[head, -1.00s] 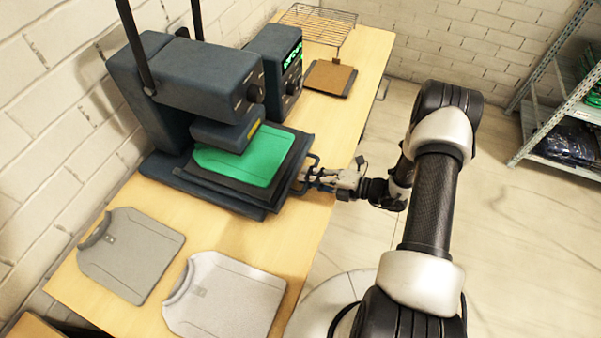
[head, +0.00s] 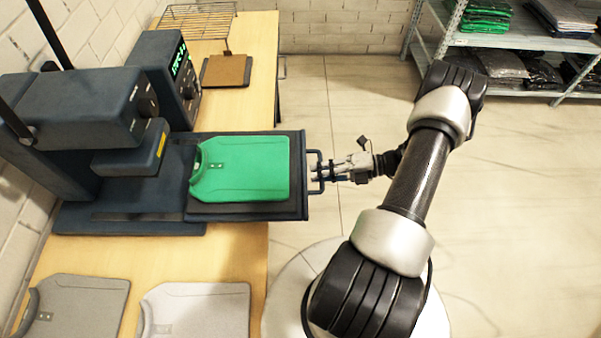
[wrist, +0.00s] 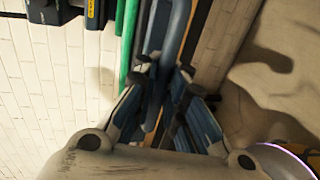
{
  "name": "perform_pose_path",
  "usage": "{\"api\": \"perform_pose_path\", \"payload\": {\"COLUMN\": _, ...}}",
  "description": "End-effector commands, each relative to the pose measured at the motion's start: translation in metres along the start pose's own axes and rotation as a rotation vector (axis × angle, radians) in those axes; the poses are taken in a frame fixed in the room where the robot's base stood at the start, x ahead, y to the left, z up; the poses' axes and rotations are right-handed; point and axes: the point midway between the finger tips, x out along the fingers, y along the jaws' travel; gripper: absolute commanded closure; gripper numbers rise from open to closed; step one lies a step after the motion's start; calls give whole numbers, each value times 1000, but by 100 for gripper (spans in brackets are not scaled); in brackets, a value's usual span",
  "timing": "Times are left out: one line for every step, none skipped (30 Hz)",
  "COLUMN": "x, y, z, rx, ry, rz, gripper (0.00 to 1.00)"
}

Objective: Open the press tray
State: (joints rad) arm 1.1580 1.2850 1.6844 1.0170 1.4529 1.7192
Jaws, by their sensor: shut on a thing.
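The press tray (head: 299,205) is a dark flat drawer slid out to the right from under the blue-grey heat press (head: 75,110). A folded green shirt (head: 245,168) lies flat on it. The tray's handle (head: 312,165) is a dark bracket on its right end. My gripper (head: 328,171) is at this handle, with its fingers shut on it. In the wrist view my gripper (wrist: 165,95) shows its fingers around the dark bar, with the tray's edge beyond. The exact finger contact is partly hidden.
Two folded grey shirts lie on the wooden table (head: 255,258), one light (head: 197,310) and one darker (head: 75,308). A brown board (head: 226,70) and a wire rack (head: 197,20) are at the back. Shelves (head: 500,40) stand far right.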

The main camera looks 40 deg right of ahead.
Motion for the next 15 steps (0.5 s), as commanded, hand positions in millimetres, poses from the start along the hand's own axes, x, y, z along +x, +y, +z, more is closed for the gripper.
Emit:
{"api": "perform_pose_path", "payload": {"x": -6, "y": -1, "z": 1, "rx": -2, "ry": -2, "rz": 3, "gripper": 100}}
{"api": "perform_pose_path", "payload": {"x": -9, "y": -1, "z": 1, "rx": -2, "ry": -1, "rz": 3, "gripper": 100}}
{"api": "perform_pose_path", "payload": {"x": -12, "y": -2, "z": 1, "rx": -2, "ry": -1, "rz": 2, "gripper": 100}}
{"api": "perform_pose_path", "payload": {"x": -14, "y": -2, "z": 1, "rx": -1, "ry": -1, "rz": 2, "gripper": 100}}
{"api": "perform_pose_path", "payload": {"x": -15, "y": -2, "z": 1, "rx": -1, "ry": -1, "rz": 3, "gripper": 100}}
{"api": "perform_pose_path", "payload": {"x": -17, "y": -2, "z": 1, "rx": -1, "ry": -1, "rz": 3, "gripper": 100}}
{"api": "perform_pose_path", "payload": {"x": -18, "y": -2, "z": 1, "rx": -1, "ry": -1, "rz": 3, "gripper": 100}}
{"api": "perform_pose_path", "payload": {"x": -19, "y": -2, "z": 0, "rx": -2, "ry": 0, "rz": 3, "gripper": 100}}
{"api": "perform_pose_path", "payload": {"x": -20, "y": -2, "z": 0, "rx": -2, "ry": 0, "rz": 3, "gripper": 100}}
{"api": "perform_pose_path", "payload": {"x": -20, "y": -2, "z": 0, "rx": -2, "ry": 0, "rz": 3, "gripper": 100}}
{"api": "perform_pose_path", "payload": {"x": -20, "y": -2, "z": 0, "rx": -2, "ry": 0, "rz": 4, "gripper": 100}}
{"api": "perform_pose_path", "payload": {"x": -20, "y": -2, "z": 0, "rx": -2, "ry": 0, "rz": 4, "gripper": 100}}
{"api": "perform_pose_path", "payload": {"x": -20, "y": -2, "z": 1, "rx": -2, "ry": 0, "rz": 4, "gripper": 100}}
{"api": "perform_pose_path", "payload": {"x": -20, "y": -2, "z": 1, "rx": -2, "ry": 0, "rz": 4, "gripper": 100}}
{"api": "perform_pose_path", "payload": {"x": -20, "y": -2, "z": 1, "rx": -2, "ry": 0, "rz": 4, "gripper": 100}}
